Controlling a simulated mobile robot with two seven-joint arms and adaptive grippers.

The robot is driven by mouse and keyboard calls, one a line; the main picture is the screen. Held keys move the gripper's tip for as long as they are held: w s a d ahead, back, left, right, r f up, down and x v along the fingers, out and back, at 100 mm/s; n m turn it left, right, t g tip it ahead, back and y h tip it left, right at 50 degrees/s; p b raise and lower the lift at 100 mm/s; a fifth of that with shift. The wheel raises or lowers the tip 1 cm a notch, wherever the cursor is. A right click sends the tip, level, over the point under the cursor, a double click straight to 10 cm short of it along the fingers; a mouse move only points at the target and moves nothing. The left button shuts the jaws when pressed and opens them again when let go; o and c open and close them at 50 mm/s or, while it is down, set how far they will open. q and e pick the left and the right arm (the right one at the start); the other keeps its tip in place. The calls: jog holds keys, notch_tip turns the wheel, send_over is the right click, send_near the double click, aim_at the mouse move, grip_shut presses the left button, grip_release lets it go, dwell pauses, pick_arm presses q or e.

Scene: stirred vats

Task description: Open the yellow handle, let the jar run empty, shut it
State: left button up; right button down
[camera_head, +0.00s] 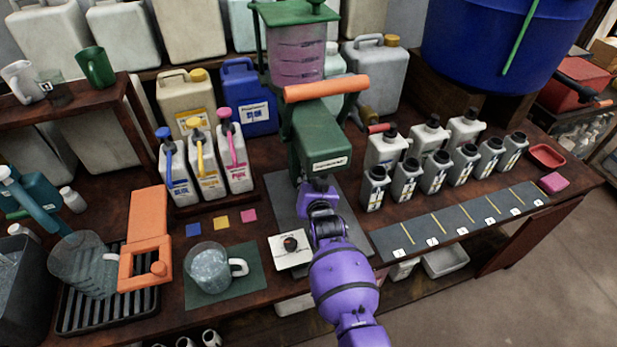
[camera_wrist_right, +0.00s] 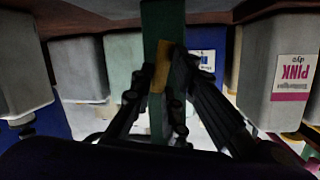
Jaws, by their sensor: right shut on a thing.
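The green dispenser (camera_head: 318,138) stands at the back middle of the bench, with a translucent jar (camera_head: 298,58) of pinkish-purple tint on top. An orange bar (camera_head: 326,87) crosses its upper front. My purple right arm reaches to the dispenser's lower front, where my right gripper (camera_head: 317,186) hides the outlet. In the right wrist view, my right gripper's dark fingers (camera_wrist_right: 172,92) close around the yellow handle (camera_wrist_right: 158,66) in front of a green column. The handle's exact angle and any flow are hidden. My left gripper is not in view.
A clear mug (camera_head: 210,268) of pale contents stands on a green mat, front left. Beside the arm lies a white plate with a black knob (camera_head: 291,248). Dye bottles (camera_head: 205,160) stand left of the dispenser. Several small grey bottles (camera_head: 407,182) stand right, behind a marked strip (camera_head: 455,222).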

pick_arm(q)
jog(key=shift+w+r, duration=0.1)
pick_arm(e)
jog(key=shift+a, duration=0.1)
jog(key=c, duration=1.7)
grip_release()
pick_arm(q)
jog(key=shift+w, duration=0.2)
pick_arm(e)
jog(key=v, duration=1.2)
jog(key=shift+r, duration=0.1)
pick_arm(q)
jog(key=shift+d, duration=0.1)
